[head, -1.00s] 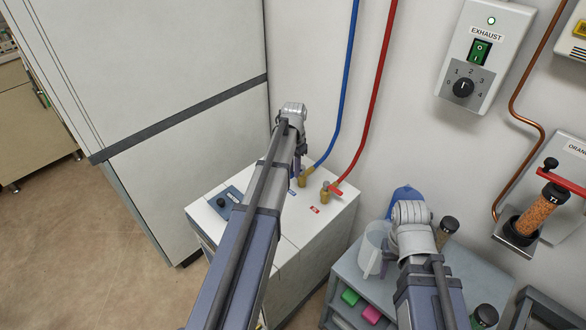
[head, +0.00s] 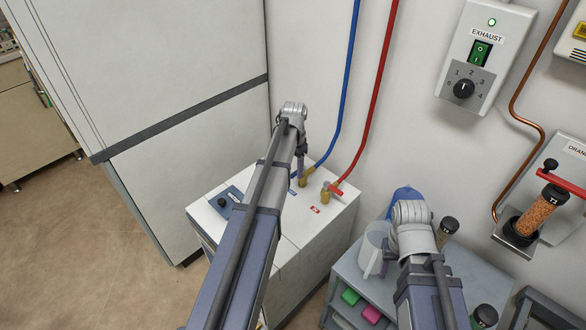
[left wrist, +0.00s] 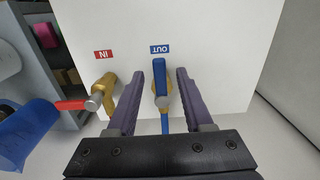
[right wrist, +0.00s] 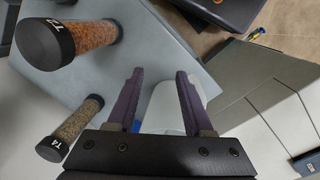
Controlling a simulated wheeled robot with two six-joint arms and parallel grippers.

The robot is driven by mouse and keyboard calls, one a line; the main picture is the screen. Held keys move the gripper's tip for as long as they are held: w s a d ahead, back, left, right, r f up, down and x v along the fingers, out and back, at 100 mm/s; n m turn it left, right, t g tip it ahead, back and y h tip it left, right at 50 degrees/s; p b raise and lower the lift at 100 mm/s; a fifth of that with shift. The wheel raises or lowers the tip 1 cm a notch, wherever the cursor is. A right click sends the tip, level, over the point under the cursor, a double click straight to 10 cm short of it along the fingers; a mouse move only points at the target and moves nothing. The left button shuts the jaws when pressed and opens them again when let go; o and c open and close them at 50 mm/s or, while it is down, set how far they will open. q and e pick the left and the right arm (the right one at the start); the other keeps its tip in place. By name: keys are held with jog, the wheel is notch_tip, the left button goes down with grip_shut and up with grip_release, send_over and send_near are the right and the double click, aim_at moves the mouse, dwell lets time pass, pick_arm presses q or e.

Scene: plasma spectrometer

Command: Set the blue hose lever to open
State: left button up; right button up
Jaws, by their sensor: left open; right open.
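The blue hose lever (left wrist: 159,77) sits on a brass valve by the blue OUT label (left wrist: 160,49) in the left wrist view. It points from the valve toward the label, roughly in line with the blue hose (left wrist: 165,125). My left gripper (left wrist: 158,82) is open, one finger on each side of the lever, with gaps visible on both sides. In the head view the left gripper (head: 302,165) is by the brass blue-hose fitting (head: 306,177), and my arm covers the lever. My right gripper (right wrist: 159,78) is open and empty above the grey cart.
The red lever (left wrist: 70,105) on the IN valve (left wrist: 103,92) lies close beside the left gripper. The valves stand on a white box (head: 330,211) against the wall. A grey cart (head: 350,268) holds a clear jug (head: 372,252), a blue item and capped tubes.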

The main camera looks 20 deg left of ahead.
aim_at(293, 173)
pick_arm(q)
notch_tip(293, 173, up, 8)
jog(key=p, duration=0.7)
jog(key=shift+f, duration=0.25)
jog(key=shift+s+a, duration=0.1)
jog(key=s+d+r+p, duration=0.2)
jog(key=s+d, duration=0.9)
jog(key=d, duration=0.2)
jog(key=s+d+r+y+p, duration=0.1)
jog(key=s+d+r+p, duration=0.1)
jog(key=s+d, duration=0.9)
jog(key=d, duration=0.2)
jog(key=shift+s+d+r+p, duration=0.3)
jog(key=shift+s+d+r, duration=0.05)
jog(key=shift+s+r, duration=0.05)
